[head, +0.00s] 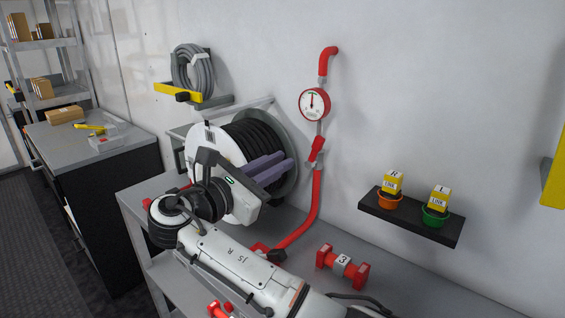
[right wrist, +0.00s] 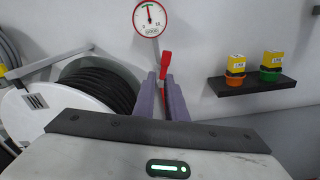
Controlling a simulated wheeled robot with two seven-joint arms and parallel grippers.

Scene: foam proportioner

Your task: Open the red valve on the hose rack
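The red valve lever (head: 316,150) is on the pipe below a round pressure gauge (head: 314,103), tilted slightly from upright. In the right wrist view the red lever (right wrist: 165,64) appears just beyond my fingertips. My right gripper (head: 285,165) has two purple fingers pointing toward the pipe, left of the lever in the head view. The right wrist view shows the fingers (right wrist: 162,78) parted, with red pipe visible through the gap and nothing clearly gripped. Contact with the lever is not visible. My left gripper is not in view.
A hose reel (head: 265,140) stands behind my right gripper. A red pipe (head: 315,205) curves down to the bench. A red coupling marked 3 (head: 342,266) lies on the bench. A dark wall shelf (head: 410,220) at right holds orange and green cups with yellow boxes.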

